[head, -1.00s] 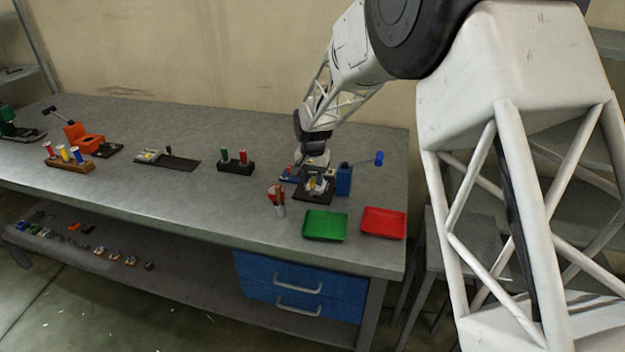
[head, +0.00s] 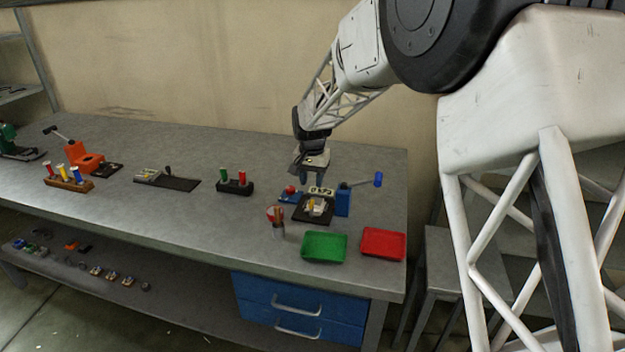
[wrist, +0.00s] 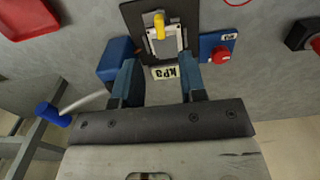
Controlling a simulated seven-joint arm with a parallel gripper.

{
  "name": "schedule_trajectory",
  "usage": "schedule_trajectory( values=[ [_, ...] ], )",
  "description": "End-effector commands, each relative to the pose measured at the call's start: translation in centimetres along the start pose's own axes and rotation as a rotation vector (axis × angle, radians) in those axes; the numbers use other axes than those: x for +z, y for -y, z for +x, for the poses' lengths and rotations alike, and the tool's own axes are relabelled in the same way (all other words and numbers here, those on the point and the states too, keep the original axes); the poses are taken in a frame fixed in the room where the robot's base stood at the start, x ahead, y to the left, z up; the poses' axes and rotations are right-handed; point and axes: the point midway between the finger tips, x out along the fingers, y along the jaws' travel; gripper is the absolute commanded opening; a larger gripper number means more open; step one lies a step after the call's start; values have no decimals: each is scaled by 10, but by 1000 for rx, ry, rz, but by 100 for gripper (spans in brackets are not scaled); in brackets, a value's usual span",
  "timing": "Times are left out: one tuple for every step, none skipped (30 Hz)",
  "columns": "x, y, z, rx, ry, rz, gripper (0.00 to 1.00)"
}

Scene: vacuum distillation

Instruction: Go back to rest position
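My gripper (wrist: 158,85) is open, with its two blue fingers apart and nothing between them in the wrist view. In the head view my gripper (head: 317,176) hangs above the bench, over the back of a small black-based device (head: 313,217). In the wrist view this device has a black plate (wrist: 135,15), a metal body and a yellow knob (wrist: 159,24). A label reading "KP3" (wrist: 165,72) shows in front of it, between the fingers.
A blue box with a crank (head: 343,200) and a blue block with a red knob (head: 290,195) flank the device. Bare bench (head: 210,220) lies to the left.

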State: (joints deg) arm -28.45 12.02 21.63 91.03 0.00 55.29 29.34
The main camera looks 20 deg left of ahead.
Motion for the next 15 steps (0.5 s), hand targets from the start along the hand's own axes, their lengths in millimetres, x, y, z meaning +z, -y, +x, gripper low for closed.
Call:
schedule_trajectory(
  values=[
    [0, 0, 0, 0, 0, 0, 38],
    [0, -1, 0, 0, 0, 0, 38],
    [0, -2, -1, 0, -1, 0, 38],
    [1, -3, -2, -1, -1, 0, 38],
    [2, -5, -4, -1, -2, 1, 38],
    [2, -8, -6, -2, -3, 1, 38],
    [3, -10, -8, -2, -5, 1, 38],
    [4, -14, -11, -3, -6, 1, 38],
    [7, -19, -14, -4, -8, 1, 38],
    [8, -24, -18, -5, -9, 1, 38],
    [10, -30, -22, -6, -12, 1, 38],
    [13, -38, -28, -7, -15, 3, 38],
    [16, -44, -32, -8, -17, 3, 38],
    [19, -51, -37, -9, -20, 3, 38],
    [24, -61, -43, -11, -24, 3, 38]
  ],
)
